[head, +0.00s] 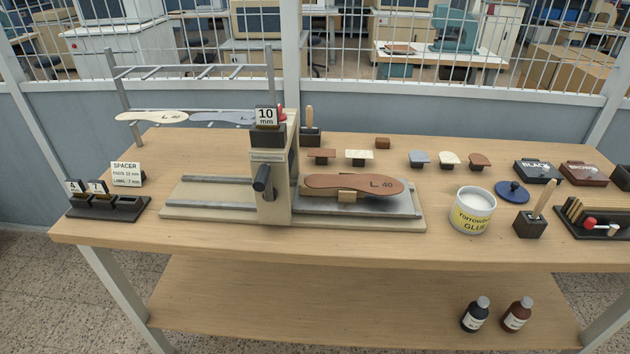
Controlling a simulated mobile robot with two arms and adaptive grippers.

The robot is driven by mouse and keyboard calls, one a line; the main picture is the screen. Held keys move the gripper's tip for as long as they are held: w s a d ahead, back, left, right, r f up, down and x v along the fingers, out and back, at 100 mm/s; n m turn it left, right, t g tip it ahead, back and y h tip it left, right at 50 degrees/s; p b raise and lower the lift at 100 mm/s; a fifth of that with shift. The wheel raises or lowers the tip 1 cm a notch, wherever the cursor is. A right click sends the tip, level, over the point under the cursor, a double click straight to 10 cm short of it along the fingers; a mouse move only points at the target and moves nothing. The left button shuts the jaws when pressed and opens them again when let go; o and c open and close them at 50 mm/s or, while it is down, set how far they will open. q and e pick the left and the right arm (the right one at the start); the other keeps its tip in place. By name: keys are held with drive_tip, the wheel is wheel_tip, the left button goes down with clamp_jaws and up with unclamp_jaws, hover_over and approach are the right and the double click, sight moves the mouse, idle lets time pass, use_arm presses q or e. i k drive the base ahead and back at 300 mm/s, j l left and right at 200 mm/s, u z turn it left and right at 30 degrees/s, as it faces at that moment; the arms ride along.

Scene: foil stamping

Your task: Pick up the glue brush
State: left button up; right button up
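A pale wooden handle (543,199) stands tilted slightly right in a small dark block (530,224), right of the glue pot; it looks like the glue brush, and its lower end is hidden in the block. The open white glue pot (472,211) has a yellow label and white contents. Its blue lid (512,191) with a knob lies behind, between pot and brush. A second wooden handle (309,119) stands upright in another dark block at the back, behind the press. Neither of my grippers is in view.
A stamping press (272,180) with a brown insole (353,186) stands mid-table. A black tray (592,224) with a red-headed tool sits close right of the brush block. Ink pads (538,172) lie behind. The wooden table (330,245) is bare along its front edge.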

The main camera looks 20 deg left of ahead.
sight(546, 194)
drive_tip(key=l+u, duration=0.25)
drive_tip(key=u, duration=0.15)
drive_tip(key=l+u, duration=0.6)
drive_tip(key=u, duration=0.2)
drive_tip(key=i, duration=0.05)
